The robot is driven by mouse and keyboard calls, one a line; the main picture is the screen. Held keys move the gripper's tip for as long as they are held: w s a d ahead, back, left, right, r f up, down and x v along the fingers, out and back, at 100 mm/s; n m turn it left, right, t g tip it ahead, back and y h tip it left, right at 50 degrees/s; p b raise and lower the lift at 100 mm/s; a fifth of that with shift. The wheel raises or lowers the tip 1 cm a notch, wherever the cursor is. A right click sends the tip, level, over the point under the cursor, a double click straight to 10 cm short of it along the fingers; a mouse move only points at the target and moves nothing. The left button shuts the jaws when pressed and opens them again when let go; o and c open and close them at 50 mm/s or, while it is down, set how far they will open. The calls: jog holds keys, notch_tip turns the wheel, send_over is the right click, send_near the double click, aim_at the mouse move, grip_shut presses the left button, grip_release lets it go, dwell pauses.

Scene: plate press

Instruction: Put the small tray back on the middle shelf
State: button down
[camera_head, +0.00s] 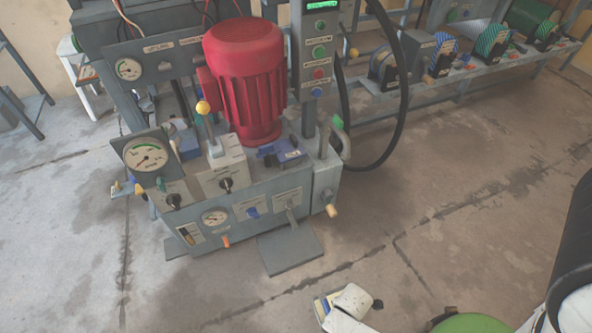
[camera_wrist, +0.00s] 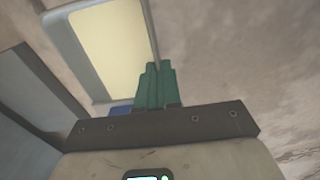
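A shallow tray-like piece (camera_wrist: 108,45) with a cream inside and a grey rounded rim fills the upper left of the wrist view. I take it to be the small tray. My gripper (camera_wrist: 156,72) has its green fingers close together at the piece's right edge, where a thin rim line runs between them. It looks shut on that rim. In the head view, my white wrist shows at the bottom middle, with a small pale, partly blue thing (camera_head: 322,308) beside it. The middle shelf cannot be made out for certain.
A grey press bench (camera_head: 275,205) with a red motor (camera_head: 245,75), gauges and levers stands in front. A long low rack (camera_head: 470,80) with several machine parts runs along the back right. A green round top (camera_head: 460,323) is at the bottom right. The concrete floor between is clear.

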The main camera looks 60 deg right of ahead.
notch_tip(320, 180, up, 4)
jog(key=m, duration=0.2)
send_over(312, 299)
jog(key=shift+w+r, duration=0.1)
jog(key=w+a+r+m, duration=0.4)
jog(key=w+r, duration=1)
jog(key=w+a+r+m, duration=0.4)
jog(key=w+r, duration=1)
jog(key=r, duration=0.1)
jog(key=s+r+p, duration=0.4)
jog(key=r+p, duration=0.9)
jog(key=p, duration=0.2)
jog(key=s+r+p, duration=0.5)
jog(key=r+p, duration=0.8)
jog(key=p, duration=0.3)
jog(key=shift+s+r, duration=0.15)
jog(key=shift+r, duration=0.25)
jog(key=shift+d, duration=0.1)
